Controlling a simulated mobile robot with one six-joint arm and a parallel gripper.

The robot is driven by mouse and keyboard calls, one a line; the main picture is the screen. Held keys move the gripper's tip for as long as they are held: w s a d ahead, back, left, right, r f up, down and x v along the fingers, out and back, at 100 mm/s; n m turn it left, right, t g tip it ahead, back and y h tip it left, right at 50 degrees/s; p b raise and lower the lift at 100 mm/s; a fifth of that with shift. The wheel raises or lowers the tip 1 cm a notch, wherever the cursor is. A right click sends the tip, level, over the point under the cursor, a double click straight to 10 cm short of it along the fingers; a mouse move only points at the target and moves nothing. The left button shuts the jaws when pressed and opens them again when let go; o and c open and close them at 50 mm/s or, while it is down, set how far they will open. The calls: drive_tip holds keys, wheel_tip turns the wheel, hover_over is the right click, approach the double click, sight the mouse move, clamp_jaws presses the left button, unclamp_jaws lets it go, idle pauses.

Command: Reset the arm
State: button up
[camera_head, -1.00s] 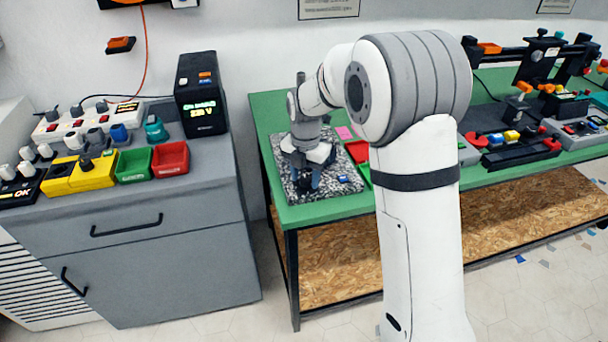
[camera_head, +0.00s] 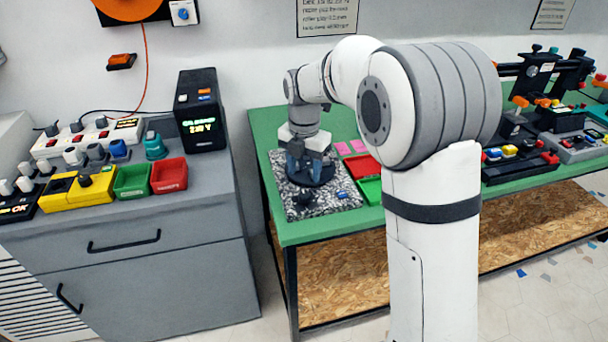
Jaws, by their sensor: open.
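My gripper (camera_head: 309,176) points down over the grey speckled mat (camera_head: 325,207) at the left end of the green table (camera_head: 262,130). Its fingers are apart, above or around a dark round thing on the mat. I cannot tell whether they touch it. My white and grey arm crosses the middle of the view and bends down to the gripper. It hides part of the table behind it.
A red tray (camera_head: 362,166) and a green tray (camera_head: 371,188) lie right of the mat, with pink notes (camera_head: 350,147) behind. A grey cabinet (camera_head: 180,230) with switches and a black display box (camera_head: 200,112) stands at left. Printers (camera_head: 545,75) stand at right.

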idle(0.3)
drive_tip(key=s+d+r+m+t, duration=0.1)
drive_tip(key=s+d+r+m, duration=0.4)
drive_tip(key=s+d+m, duration=0.55)
drive_tip(key=s+d+f+m, duration=0.1)
drive_tip(key=s+d+m, duration=0.1)
drive_tip(key=s+m, duration=0.6)
drive_tip(key=s+d+f+m+t, duration=0.1)
drive_tip(key=s+d+m, duration=0.2)
drive_tip(key=s+m, duration=0.4)
drive_tip(key=m, duration=0.5)
drive_tip(key=shift+s+d+t, duration=0.25)
drive_tip(key=shift+s+t, duration=0.05)
drive_tip(key=shift+s, duration=0.1)
drive_tip(key=shift+f, duration=0.1)
drive_tip(key=shift+c, duration=0.5)
